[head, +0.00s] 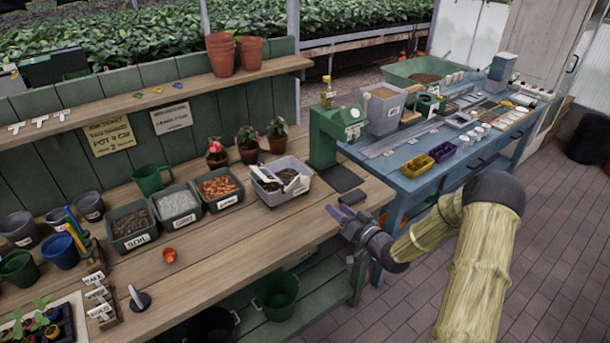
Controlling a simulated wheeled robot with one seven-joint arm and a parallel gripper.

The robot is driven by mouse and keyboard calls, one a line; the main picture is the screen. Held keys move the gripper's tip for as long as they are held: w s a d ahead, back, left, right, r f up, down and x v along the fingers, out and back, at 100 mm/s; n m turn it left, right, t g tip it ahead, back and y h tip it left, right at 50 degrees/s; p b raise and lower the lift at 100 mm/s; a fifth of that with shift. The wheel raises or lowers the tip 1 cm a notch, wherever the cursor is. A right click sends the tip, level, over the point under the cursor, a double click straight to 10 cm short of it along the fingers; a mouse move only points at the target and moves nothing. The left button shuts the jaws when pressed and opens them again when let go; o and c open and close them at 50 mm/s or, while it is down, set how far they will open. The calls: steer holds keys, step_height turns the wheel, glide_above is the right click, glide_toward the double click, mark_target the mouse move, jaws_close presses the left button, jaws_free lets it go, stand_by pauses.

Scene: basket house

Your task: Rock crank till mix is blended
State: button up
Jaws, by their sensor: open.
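A green machine (322,137) stands at the right end of the wooden potting bench. It has a yellow-topped part above and a pale round fitting (352,132) on its right side. I cannot tell for sure which part is the crank. A grey tub (303,187) with dark contents and white scoop-like tools sits left of the machine; how blended the contents are cannot be made out. My gripper (341,213) is open and empty, near the bench's front right edge, below and apart from the machine.
Labelled bins of soil (133,240), grit (178,220) and orange chips (220,201) stand along the wooden bench (225,250). Three potted plants stand behind. A cluttered blue table (405,186) adjoins at right. The brick floor (550,240) is open at right.

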mark_target(306, 182)
steer(key=shift+w+a, duration=0.1)
steer(key=p+x, duration=0.4)
steer(key=x, duration=1.3)
steer(key=shift+w, duration=0.15)
